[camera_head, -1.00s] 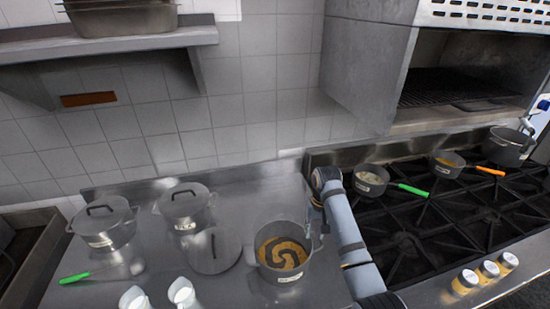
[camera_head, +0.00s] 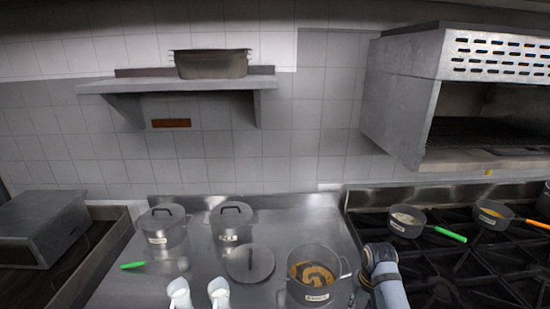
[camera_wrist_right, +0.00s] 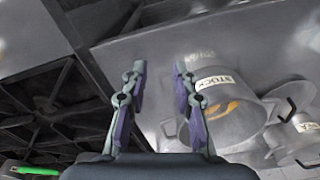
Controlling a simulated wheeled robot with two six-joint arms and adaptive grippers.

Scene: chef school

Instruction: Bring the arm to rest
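My right arm comes in from the bottom of the head view. Its gripper (camera_head: 359,285) is small and partly hidden there, just right of the stock pot (camera_head: 314,296). In the right wrist view the right gripper (camera_wrist_right: 158,68) is open, with its two fingers apart and nothing between them. The stock pot (camera_wrist_right: 240,128), with a STOCK label and orange-brown contents, stands beside the right finger in that view. I cannot tell whether they touch. My left gripper is not in view.
The steel counter (camera_head: 290,225) also holds two lidded pots (camera_head: 164,236) (camera_head: 231,230), a loose lid (camera_head: 250,264), a green-handled ladle (camera_head: 132,265) and two white jugs (camera_head: 179,294) (camera_head: 219,292). The stove (camera_head: 440,270) at right carries pans (camera_head: 407,229) (camera_head: 492,221). A shelf (camera_head: 185,84) hangs above.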

